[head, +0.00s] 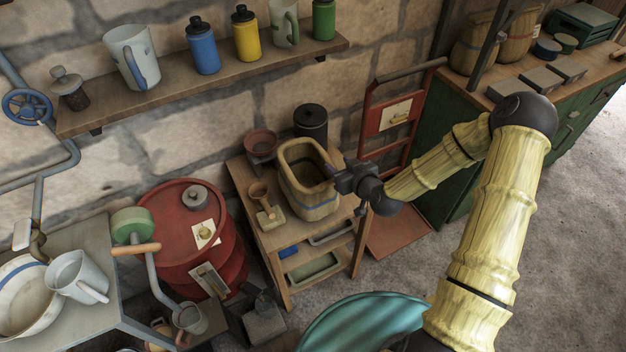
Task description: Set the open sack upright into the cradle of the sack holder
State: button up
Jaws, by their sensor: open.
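A tan, open-topped sack (296,198) with a thick rim and a blue band stands on the small wooden table (247,185) in the middle of the head view. My gripper (336,172) is open at the right side of the sack's rim. It is too small to tell whether its fingers touch or straddle the rim. A red upright frame with a label (372,116) and a red plate on the floor (402,231) stands right of the table. I cannot tell for sure whether it is the sack holder, and I see no clear cradle.
A dark canister (311,122), a reddish bowl (261,143) and a small scoop-like item (266,209) crowd the sack on the table. A red drum (178,242) stands left, a green cabinet (450,170) right. A shelf (220,78) hangs above. The floor at right is clear.

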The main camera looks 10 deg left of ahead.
aim_at(326, 155)
jog(key=shift+w+a+f, duration=0.25)
jog(key=shift+w+a, duration=0.1)
jog(key=shift+w, duration=0.15)
jog(key=shift+w+a+p, duration=0.25)
jog(key=shift+p, duration=0.1)
jog(key=shift+p+x, duration=0.85)
jog(key=shift+x, duration=1.4)
jog(key=shift+d+f, duration=0.1)
grip_shut()
